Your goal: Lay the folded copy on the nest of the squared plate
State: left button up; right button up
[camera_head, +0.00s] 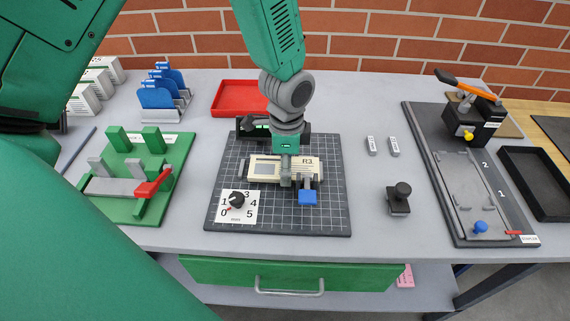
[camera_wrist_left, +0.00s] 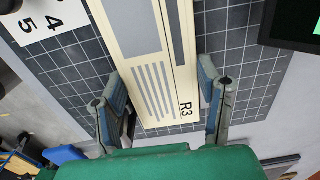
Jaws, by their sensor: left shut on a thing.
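The folded copy (camera_head: 264,169) is a cream slab marked R3, lying level over the middle of the dark squared plate (camera_head: 330,222). My left gripper (camera_head: 286,174) comes down from above and is shut on the copy near its R3 end. In the left wrist view the copy (camera_wrist_left: 150,60) runs between the two fingers (camera_wrist_left: 164,98). Grey end pieces show at both ends of the copy, with a blue-tipped clamp (camera_head: 307,197) at its front right. The copy and fingers hide the nest's floor, so I cannot tell whether the copy touches it. My right gripper is not in view.
A dial card (camera_head: 247,213) sits at the plate's front left. A green fixture (camera_head: 121,196) with a red lever stands left, a red tray (camera_head: 225,111) behind. A black knobbed block (camera_head: 399,201) and a stapler station (camera_head: 468,190) stand right. The bench's front middle is clear.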

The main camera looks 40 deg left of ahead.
pick_arm(q)
jog(key=shift+d+f, duration=0.1)
jog(key=shift+f, duration=0.1)
jog(key=shift+s+a+f, duration=0.15)
jog(key=shift+a+f, duration=0.2)
jog(key=shift+a, duration=0.35)
jog(key=shift+s+d+f, duration=0.1)
jog(key=shift+d+f, duration=0.05)
jog(key=shift+d+f+b, duration=0.15)
jog(key=shift+d+b, duration=0.05)
jog(key=shift+b, duration=0.1)
jog(key=shift+c, duration=1.2)
jog(key=shift+s+f, duration=0.1)
jog(key=shift+s, duration=0.05)
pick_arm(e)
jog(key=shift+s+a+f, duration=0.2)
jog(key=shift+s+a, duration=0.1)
pick_arm(q)
jog(key=o, duration=1.6)
jog(key=shift+f, duration=0.1)
jog(key=shift+c, duration=0.2)
jog(key=shift+w, duration=0.3)
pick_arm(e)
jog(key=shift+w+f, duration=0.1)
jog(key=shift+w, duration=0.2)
